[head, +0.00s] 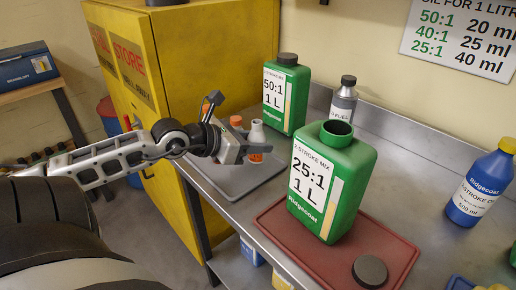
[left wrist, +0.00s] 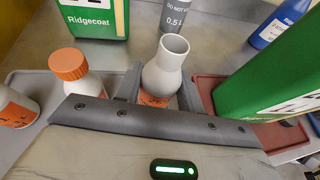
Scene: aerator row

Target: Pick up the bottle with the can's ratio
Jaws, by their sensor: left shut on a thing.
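My left gripper (head: 250,150) is shut on a small open-necked white bottle (head: 257,131) with an orange label. In the left wrist view the bottle (left wrist: 168,68) stands between the two fingers (left wrist: 158,92). I cannot tell whether its base touches the grey tray (head: 245,181), and its label is too hidden to read. Two other small white bottles are near it in the left wrist view, one orange-capped (left wrist: 82,82) and one at the left edge (left wrist: 15,106). The open green can (head: 333,172), marked 25:1, stands on the red tray (head: 394,243). My right gripper is not in view.
A capped green can (head: 287,92) marked 50:1 and a grey bottle (head: 344,100) stand behind. A black cap (head: 370,271) lies on the red tray. A blue bottle (head: 481,184) is at right. A yellow cabinet (head: 207,62) borders the bench at left. A ratio chart (head: 463,38) hangs above.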

